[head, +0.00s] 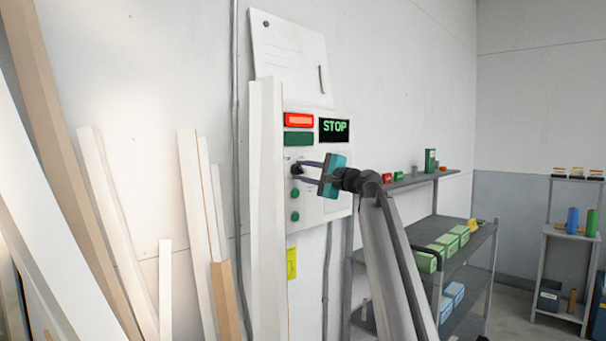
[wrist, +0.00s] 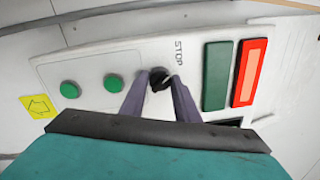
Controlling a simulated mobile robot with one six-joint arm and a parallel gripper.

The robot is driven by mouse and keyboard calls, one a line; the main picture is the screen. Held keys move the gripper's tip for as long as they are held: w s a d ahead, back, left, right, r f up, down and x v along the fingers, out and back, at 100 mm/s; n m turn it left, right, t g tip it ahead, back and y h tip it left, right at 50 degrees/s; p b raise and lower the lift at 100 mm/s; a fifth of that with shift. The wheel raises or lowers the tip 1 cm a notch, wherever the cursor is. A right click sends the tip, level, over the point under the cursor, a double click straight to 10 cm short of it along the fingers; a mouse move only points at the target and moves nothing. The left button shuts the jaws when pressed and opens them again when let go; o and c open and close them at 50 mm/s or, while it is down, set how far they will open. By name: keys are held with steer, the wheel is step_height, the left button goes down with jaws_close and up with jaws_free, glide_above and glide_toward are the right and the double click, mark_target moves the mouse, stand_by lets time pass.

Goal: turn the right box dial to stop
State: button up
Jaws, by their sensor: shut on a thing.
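The control box (head: 334,207) is a white panel on the wall. Its screen (head: 334,129) reads STOP in green, and a red lamp (head: 299,119) is lit beside it, above a dark green one (head: 299,138). The black dial (wrist: 158,79) sits mid-panel, with the printed word STOP near it in the wrist view. My gripper (head: 298,170) has its two fingers around the dial and is shut on it. It also shows in the wrist view (wrist: 159,84). Two green buttons (wrist: 113,83) (wrist: 70,90) sit below the dial. The dial's pointer is too small to read.
White and brown boards (head: 266,200) lean on the wall left of the box, one close against its edge. A grey shelf (head: 468,248) with green boxes (head: 447,243) stands to the right. A paper sheet (head: 290,60) hangs above the box.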

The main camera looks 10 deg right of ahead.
steer(key=o, duration=1)
steer(key=shift+o, duration=0.2)
steer(key=shift+s, duration=0.15)
steer(key=r+b+v, duration=0.1)
steer(key=v, duration=1.2)
steer(key=shift+s+d+f+b, duration=0.3)
steer(key=shift+f+b, duration=0.1)
steer(key=shift+f, duration=0.1)
